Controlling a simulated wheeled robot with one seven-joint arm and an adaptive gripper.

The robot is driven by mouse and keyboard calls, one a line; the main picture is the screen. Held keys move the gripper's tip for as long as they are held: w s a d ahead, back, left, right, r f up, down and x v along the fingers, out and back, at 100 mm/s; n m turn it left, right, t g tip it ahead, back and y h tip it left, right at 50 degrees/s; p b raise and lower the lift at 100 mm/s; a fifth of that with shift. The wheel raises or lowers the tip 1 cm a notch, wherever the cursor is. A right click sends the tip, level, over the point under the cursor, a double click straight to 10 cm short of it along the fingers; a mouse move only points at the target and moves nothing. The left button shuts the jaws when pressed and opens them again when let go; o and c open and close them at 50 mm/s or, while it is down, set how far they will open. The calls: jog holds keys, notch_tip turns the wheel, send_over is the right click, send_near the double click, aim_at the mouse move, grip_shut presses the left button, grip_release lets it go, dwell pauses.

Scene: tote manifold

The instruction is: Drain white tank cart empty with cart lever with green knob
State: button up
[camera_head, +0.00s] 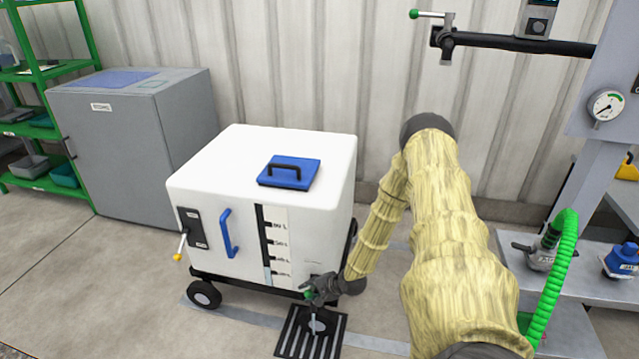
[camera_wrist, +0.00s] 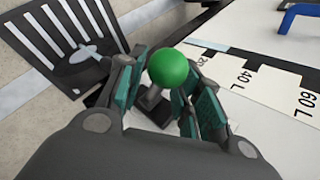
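The white tank cart (camera_head: 190,255) stands on its wheels in the middle of the head view. Its level gauge (camera_head: 266,271) shows a short pale column between the 20 L and 40 L marks, dark above; the gauge also shows in the wrist view (camera_wrist: 220,47). The green knob (camera_wrist: 168,68) of the cart lever is low at the cart's front right corner. My gripper (camera_head: 316,290) has its fingers on both sides of the knob, apparently shut on it. A pale stream and splash (camera_wrist: 85,54) show on the floor grate (camera_head: 293,335) below.
A yellow-tipped lever (camera_head: 182,245) and a blue handle (camera_head: 228,233) are on the cart's front. A grey cabinet (camera_head: 125,165) stands behind left. At right stands a bench (camera_head: 525,245) with a green hose (camera_head: 556,285). Another green-knobbed lever (camera_head: 428,14) is high up.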

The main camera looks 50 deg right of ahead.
jog(key=v, duration=1.1)
jog(key=shift+s+r, duration=0.2)
jog(key=shift+s, duration=0.15)
dwell(0.5)
jog(key=shift+d, duration=0.15)
jog(key=shift+r, duration=0.1)
dwell(0.5)
